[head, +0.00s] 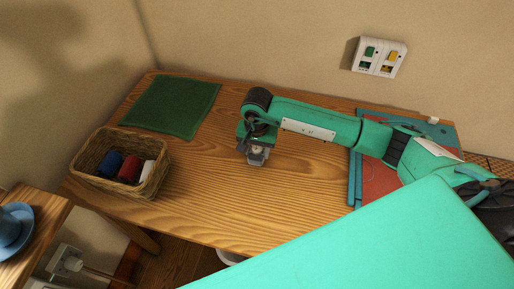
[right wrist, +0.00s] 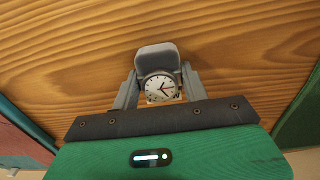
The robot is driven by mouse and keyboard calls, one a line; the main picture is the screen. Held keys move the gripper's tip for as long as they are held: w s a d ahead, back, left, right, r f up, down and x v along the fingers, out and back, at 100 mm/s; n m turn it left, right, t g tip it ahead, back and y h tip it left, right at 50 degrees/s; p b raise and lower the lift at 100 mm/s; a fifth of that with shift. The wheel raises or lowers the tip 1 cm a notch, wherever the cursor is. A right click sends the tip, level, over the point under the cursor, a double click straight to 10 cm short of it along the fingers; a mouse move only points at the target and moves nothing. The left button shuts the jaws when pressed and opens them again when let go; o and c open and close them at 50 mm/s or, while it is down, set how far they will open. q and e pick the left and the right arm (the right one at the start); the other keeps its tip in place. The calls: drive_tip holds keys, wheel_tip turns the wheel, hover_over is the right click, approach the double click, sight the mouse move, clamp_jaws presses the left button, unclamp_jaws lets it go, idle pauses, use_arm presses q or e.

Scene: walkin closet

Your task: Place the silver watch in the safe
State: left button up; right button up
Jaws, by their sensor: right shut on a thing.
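The silver watch (right wrist: 160,88) shows in the right wrist view, with a round white dial, dark hands and a grey band or backing behind it. My right gripper (right wrist: 159,84) is shut on the watch, one finger on each side. In the head view my right gripper (head: 256,155) points down over the middle of the wooden table (head: 225,205), the watch barely visible at its tips. I cannot tell whether the watch touches the wood. My left gripper is out of view. No safe shows in either view.
A wicker basket (head: 88,180) with several coloured rolls stands at the table's left. A green mat (head: 172,106) lies behind it. A blue-edged red board (head: 372,185) lies under my right arm. A switch panel (head: 379,57) hangs on the wall. The table's middle front is clear.

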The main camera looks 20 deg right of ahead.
drive_tip(key=shift+f, duration=0.15)
drive_tip(key=o, duration=1)
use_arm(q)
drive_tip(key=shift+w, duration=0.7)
use_arm(e)
drive_tip(key=shift+o, duration=0.2)
